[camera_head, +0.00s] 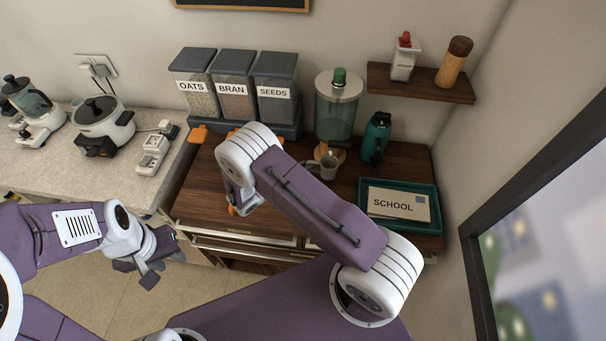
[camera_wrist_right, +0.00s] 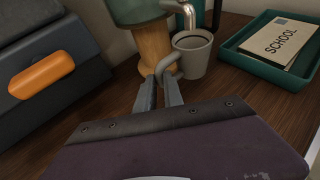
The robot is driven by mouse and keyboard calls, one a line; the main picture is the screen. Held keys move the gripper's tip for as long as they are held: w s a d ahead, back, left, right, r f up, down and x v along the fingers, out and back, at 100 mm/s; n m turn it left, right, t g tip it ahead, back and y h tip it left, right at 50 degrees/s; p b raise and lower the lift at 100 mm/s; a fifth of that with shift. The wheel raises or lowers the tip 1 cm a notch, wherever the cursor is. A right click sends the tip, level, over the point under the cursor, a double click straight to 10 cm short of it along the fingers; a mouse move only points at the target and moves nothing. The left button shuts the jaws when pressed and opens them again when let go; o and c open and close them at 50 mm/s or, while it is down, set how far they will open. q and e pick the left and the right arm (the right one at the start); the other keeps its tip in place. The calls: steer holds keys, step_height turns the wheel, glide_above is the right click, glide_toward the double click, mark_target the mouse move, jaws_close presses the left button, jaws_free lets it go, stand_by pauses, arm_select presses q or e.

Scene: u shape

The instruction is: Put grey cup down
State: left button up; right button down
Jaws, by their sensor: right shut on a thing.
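The grey cup (camera_head: 325,165) is upright below the spout of the green-tinted drink dispenser (camera_head: 338,105), partly hidden by my right arm in the head view. In the right wrist view the cup (camera_wrist_right: 193,54) has its handle towards me. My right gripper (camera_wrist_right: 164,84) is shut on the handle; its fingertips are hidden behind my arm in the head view. I cannot tell whether the cup's base touches the wooden counter (camera_head: 205,185). My left gripper (camera_head: 163,269) is empty, its fingers apart, low in front of the counter.
A teal tray (camera_head: 434,226) holding a SCHOOL envelope (camera_head: 398,204) lies right of the cup. A dark green bottle (camera_head: 375,138) stands behind. The OATS, BRAN and SEEDS bins (camera_head: 233,88) stand at back left. A wall shelf (camera_head: 420,84) hangs at right. Bare wood lies before the cup.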

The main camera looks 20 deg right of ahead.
step_height(320, 180, down, 4)
steer(key=shift+w+d+f+p, duration=0.1)
steer(key=shift+w+d+p, duration=0.05)
steer(key=shift+p, duration=0.15)
steer(key=shift+f, duration=0.15)
steer(key=c, duration=1.5)
jaws_free()
steer(key=shift+o, duration=0.2)
